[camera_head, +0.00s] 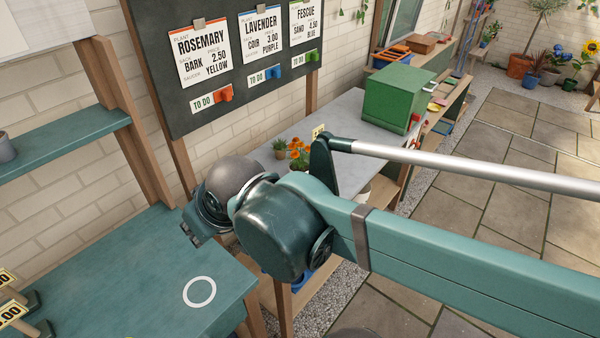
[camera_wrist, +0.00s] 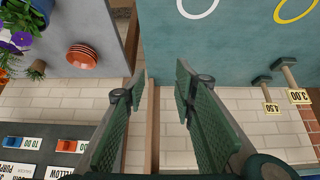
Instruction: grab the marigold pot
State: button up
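The marigold (camera_head: 299,150) shows as orange flowers with green leaves on the grey bench, in the middle of the head view.
A small spiky plant (camera_head: 280,147) stands close left of the marigold. A purple-flowered plant (camera_wrist: 20,38) and a stack of terracotta saucers (camera_wrist: 82,56) are on the grey bench. A green box (camera_head: 395,100) stands farther back. The teal table (camera_head: 130,275) has a clear white-ringed area.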

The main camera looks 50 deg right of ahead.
jog(key=w+d+m+g+h, duration=0.1)
jog(key=w+d+m+h, duration=0.1)
jog(key=w+d+m, duration=0.5)
jog(key=m+g+h+p, duration=0.3)
jog(key=m+g+h, duration=0.15)
jog(key=m, duration=0.45)
send_near(300, 165)
jog(key=w+d+r, duration=0.2)
jog(key=shift+s+a+f, duration=0.1)
jog(key=shift+s+f, duration=0.1)
jog(key=shift+f, duration=0.1)
jog(key=shift+x, duration=1.2)
jog(key=shift+f+b, duration=0.1)
jog(key=shift+b, duration=0.2)
